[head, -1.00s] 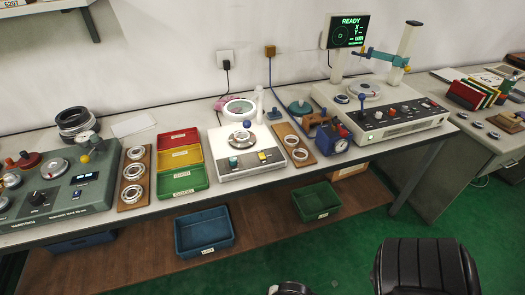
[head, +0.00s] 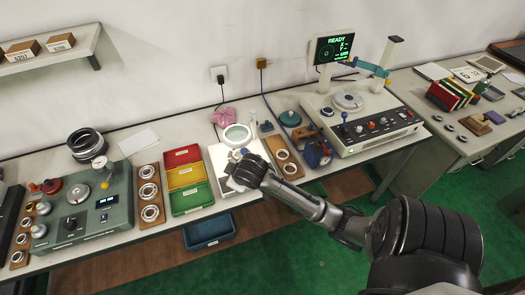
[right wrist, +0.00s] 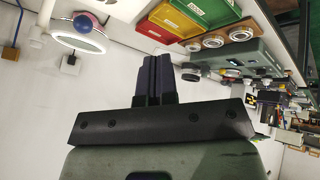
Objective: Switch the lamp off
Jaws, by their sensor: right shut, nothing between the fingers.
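My left gripper is out of view.
Red, yellow and green bins (head: 190,198) stand left of the white instrument. A wooden board with rings (head: 284,157) and a blue device (head: 317,153) are on its right. A pink cloth (head: 223,117) lies behind. A console with a joystick (head: 375,127) is further right.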

